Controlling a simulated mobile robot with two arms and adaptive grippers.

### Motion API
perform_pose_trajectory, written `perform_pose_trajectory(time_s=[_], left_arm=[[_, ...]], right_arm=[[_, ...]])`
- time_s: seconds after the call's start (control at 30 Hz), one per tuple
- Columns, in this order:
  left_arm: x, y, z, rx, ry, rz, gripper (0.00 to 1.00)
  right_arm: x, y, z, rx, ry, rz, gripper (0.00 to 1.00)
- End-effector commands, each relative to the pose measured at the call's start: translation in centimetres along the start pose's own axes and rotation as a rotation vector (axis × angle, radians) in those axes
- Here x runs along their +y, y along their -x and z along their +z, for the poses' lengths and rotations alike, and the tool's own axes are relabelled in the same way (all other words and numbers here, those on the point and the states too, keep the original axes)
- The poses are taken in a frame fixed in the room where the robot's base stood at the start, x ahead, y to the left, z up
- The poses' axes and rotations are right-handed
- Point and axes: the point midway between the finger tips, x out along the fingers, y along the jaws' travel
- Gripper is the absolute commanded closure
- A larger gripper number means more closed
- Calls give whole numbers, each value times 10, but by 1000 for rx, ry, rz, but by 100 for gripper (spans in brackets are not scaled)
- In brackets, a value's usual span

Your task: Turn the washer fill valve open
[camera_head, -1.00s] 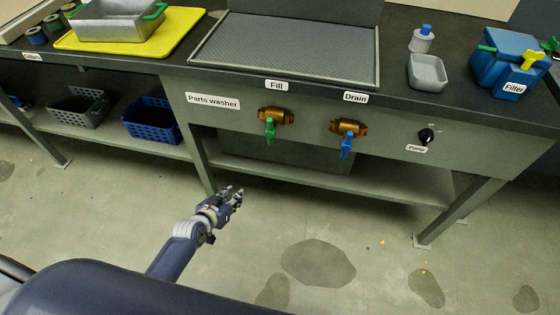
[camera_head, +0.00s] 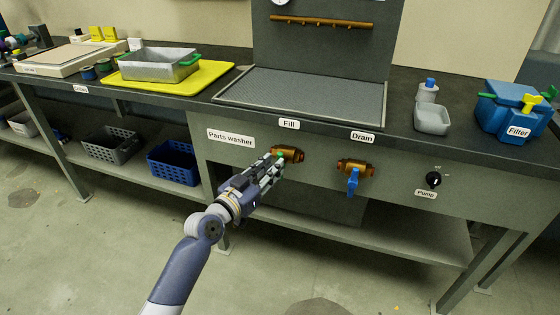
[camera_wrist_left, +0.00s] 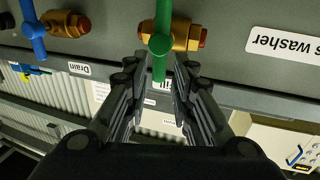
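The fill valve (camera_head: 291,155) is a brass fitting on the washer's front panel, under the "Fill" label. Its green handle (camera_wrist_left: 161,42) is mostly hidden behind my gripper in the head view, where a bit of green shows. In the left wrist view, which is upside down, the handle stands in front of the brass body (camera_wrist_left: 182,35). My left gripper (camera_head: 273,163) is up at the fill valve. In the left wrist view its fingers (camera_wrist_left: 159,70) are apart, with the handle's end between them; I cannot tell whether they touch it. My right gripper is not in view.
The drain valve (camera_head: 356,168) with a blue handle is to the right, and the pump knob (camera_head: 433,180) farther right. The washer tray (camera_head: 300,96) is above the panel. A lower shelf (camera_head: 400,232) runs below. A blue basket (camera_head: 172,163) is to the left.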

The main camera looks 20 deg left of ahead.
Motion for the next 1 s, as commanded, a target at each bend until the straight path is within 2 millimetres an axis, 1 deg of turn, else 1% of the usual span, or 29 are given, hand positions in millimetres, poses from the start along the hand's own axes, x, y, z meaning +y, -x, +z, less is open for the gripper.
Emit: perform_pose_trajectory(time_s=[0.03,0.1,0.2,0.3,0.43,0.67,0.7,0.8,1.0], left_arm=[[0,-10,0,1,1,-1,77],[0,-21,0,1,2,-1,77],[-1,-33,0,1,0,-1,77],[0,-42,0,0,1,-1,77],[0,-47,1,-1,-1,-1,77],[0,-47,1,-1,-1,-1,77],[0,-47,1,-1,-1,-1,79],[0,-47,1,-2,-1,-1,100],[0,-47,1,-2,1,1,100]], right_arm=[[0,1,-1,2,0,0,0],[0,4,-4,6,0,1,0],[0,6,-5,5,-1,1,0],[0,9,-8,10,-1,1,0],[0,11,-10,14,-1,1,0],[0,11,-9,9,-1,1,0],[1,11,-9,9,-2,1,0],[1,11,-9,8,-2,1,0],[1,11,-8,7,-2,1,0]])
